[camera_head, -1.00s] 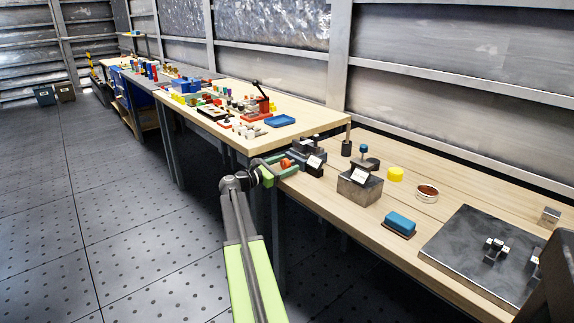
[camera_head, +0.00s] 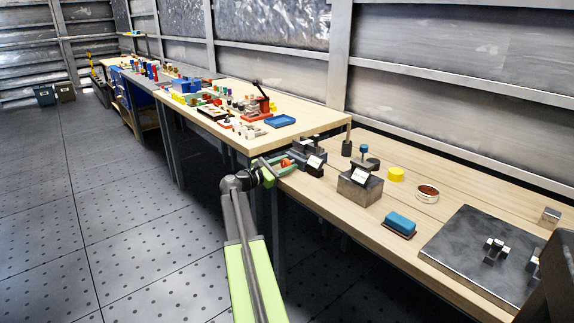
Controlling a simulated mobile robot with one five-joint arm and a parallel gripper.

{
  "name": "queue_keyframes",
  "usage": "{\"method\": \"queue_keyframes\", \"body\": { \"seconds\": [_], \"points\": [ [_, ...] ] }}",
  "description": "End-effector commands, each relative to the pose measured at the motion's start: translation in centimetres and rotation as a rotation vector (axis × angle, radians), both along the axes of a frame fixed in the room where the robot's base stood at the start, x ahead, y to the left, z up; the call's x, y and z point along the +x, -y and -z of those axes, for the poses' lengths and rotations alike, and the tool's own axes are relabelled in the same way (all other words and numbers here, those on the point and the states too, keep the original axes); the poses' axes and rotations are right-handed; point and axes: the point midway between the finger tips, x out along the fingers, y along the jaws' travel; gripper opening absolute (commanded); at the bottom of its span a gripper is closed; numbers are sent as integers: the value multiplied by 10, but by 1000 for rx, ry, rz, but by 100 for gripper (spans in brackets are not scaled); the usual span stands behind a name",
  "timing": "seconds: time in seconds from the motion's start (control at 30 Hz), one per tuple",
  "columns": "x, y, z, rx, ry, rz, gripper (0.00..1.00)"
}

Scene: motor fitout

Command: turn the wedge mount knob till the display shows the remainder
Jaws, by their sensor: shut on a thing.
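The wedge mount seems to be the dark block device (camera_head: 312,148) with a small white label, at the near bench's left end. An orange-red knob (camera_head: 287,163) sticks out of its left side. My gripper (camera_head: 284,165) is at that knob, its green jaws on either side of it, shut on it. A second block (camera_head: 360,188) with a white label and a blue-topped post stands to the right. The labels are too small to read, and I cannot make out any display value.
A yellow cylinder (camera_head: 396,174), a round tin (camera_head: 427,193), a blue block (camera_head: 400,223) and a dark steel plate (camera_head: 478,250) lie further right on the bench. The left bench (camera_head: 316,117) holds many small parts and a blue tray (camera_head: 281,121).

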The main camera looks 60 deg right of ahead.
Motion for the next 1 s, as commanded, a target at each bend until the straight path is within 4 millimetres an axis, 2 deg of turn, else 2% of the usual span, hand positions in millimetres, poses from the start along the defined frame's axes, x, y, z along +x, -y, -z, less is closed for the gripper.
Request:
{"method": "queue_keyframes", "body": {
  "seconds": [0.27,0.3,0.43,0.77,0.87,1.0],
  "points": [
    [-3,-1,1,-2,18,7,0],
    [-3,-1,1,-2,18,7,44],
    [-2,-1,1,-3,17,5,61],
    [0,-3,1,-3,16,3,61],
    [3,-15,1,-3,16,3,61],
    [14,-49,1,-3,16,-1,61]
  ]
}}
